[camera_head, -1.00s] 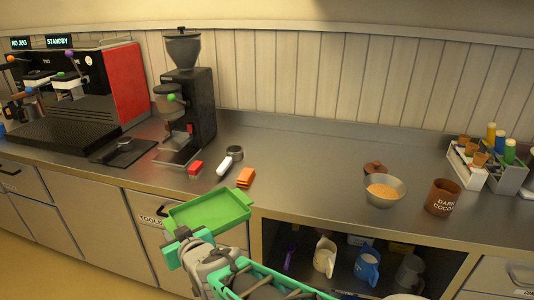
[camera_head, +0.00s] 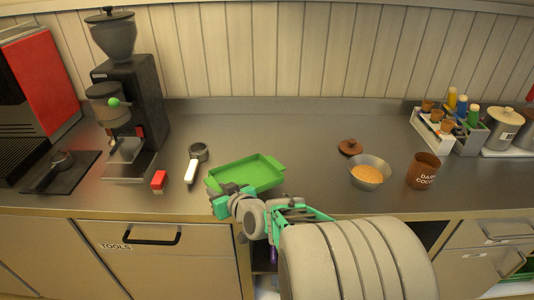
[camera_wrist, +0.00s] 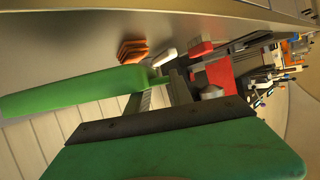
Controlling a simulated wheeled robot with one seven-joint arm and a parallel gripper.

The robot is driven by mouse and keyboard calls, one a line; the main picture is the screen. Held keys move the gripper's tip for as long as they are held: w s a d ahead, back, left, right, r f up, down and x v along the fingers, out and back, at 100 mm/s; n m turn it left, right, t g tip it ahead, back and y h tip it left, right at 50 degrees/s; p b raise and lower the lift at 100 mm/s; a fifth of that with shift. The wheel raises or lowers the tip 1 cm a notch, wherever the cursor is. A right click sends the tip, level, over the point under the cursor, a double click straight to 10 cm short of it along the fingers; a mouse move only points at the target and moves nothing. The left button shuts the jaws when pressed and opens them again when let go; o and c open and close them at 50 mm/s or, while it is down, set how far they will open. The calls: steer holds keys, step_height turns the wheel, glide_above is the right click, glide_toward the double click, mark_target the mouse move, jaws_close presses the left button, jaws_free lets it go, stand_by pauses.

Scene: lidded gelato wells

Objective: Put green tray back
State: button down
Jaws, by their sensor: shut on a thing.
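The green tray (camera_head: 248,173) is a shallow rectangular pan with a small tab handle at its right end. It is over the front part of the steel counter, roughly level. Whether it touches the counter is hard to tell. My gripper (camera_head: 220,197) is shut on the tray at its near left end. In the wrist view the tray (camera_wrist: 75,92) shows as a long green strip reaching left from my gripper (camera_wrist: 160,82). The fingertips' contact is partly hidden.
A white-handled portafilter (camera_head: 192,167) and a red block (camera_head: 158,180) lie left of the tray. A bowl of crumbs (camera_head: 369,173), a brown lid (camera_head: 350,147) and a dark cocoa pot (camera_head: 423,171) stand right. An orange stack (camera_wrist: 132,50) shows in the wrist view. The counter behind is clear.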

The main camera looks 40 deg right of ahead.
mark_target(272, 184)
steer(key=shift+y, duration=0.3)
steer(key=d+r+p, duration=0.1)
steer(key=d, duration=0.1)
steer(key=s+d+r+p, duration=0.1)
steer(key=d, duration=0.2)
steer(key=s+d+r+p, duration=0.1)
steer(key=d+r, duration=0.1)
steer(key=shift+s+d, duration=0.1)
steer(key=shift+d, duration=0.25)
steer(key=s+d+r+y+p, duration=0.1)
steer(key=s+d+r+p, duration=0.1)
steer(key=s+d+r, duration=0.25)
steer(key=d+f+b, duration=0.1)
steer(key=f+b, duration=0.1)
steer(key=f, duration=0.1)
steer(key=w+d+f+b, duration=0.1)
steer(key=f+b, duration=0.1)
steer(key=f, duration=0.1)
steer(key=d+f+b, duration=0.1)
steer(key=f+b, duration=0.1)
steer(key=f, duration=0.1)
steer(key=shift+w+d+f, duration=0.1)
steer(key=shift+w+d, duration=0.05)
steer(key=shift+w, duration=0.15)
steer(key=shift+f+b, duration=0.55)
steer(key=shift+b, duration=0.2)
steer(key=c, duration=1.1)
jaws_free()
steer(key=shift+o, duration=0.2)
steer(key=shift+s, duration=0.1)
